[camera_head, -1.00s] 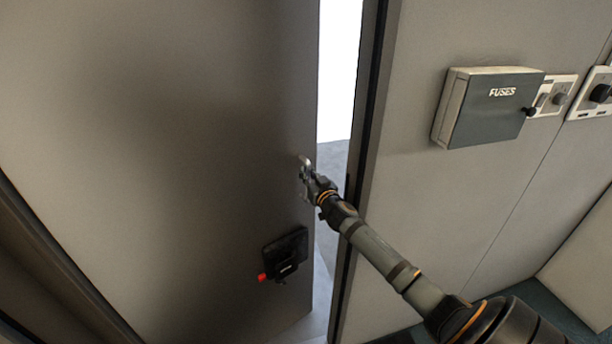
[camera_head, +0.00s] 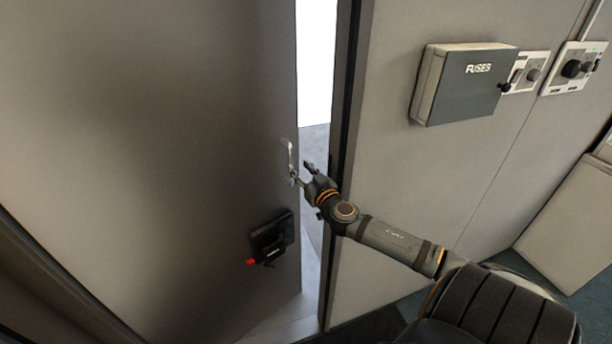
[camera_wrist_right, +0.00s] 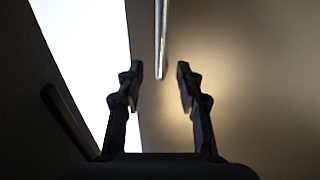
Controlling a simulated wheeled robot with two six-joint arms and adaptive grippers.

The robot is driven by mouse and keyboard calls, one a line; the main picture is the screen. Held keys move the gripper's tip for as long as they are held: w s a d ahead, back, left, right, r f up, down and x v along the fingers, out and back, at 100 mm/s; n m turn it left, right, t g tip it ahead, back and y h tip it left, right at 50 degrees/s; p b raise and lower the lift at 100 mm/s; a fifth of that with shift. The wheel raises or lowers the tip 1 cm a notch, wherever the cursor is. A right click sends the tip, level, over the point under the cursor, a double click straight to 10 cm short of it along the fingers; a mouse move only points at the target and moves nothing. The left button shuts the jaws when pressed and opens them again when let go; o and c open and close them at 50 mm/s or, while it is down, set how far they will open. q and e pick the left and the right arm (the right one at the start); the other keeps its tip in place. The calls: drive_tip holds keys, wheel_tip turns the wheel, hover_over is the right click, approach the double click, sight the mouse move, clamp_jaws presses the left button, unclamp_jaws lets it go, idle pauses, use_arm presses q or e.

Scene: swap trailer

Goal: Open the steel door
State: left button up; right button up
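The steel door (camera_head: 180,130) stands partly open in the head view, with a bright gap along its right edge. Its slim metal handle (camera_head: 290,155) is near that edge. The handle also shows in the right wrist view (camera_wrist_right: 161,40), beyond and between the fingers. My right gripper (camera_head: 300,174) is open, just below and right of the handle; in the right wrist view (camera_wrist_right: 159,75) nothing is between its fingertips. Whether a finger touches the door or handle I cannot tell. A black lock box (camera_head: 271,238) with a red knob is on the door below the handle. My left gripper is not in view.
The door frame (camera_head: 345,150) stands right of the gap. A grey fuse box (camera_head: 462,85) and switch plates (camera_head: 575,68) are on the wall to the right. A pale panel (camera_head: 570,225) stands at the lower right. Bright open space shows through the gap.

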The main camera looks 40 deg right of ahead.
drive_tip(key=shift+v, duration=1.9)
drive_tip(key=shift+a, duration=0.1)
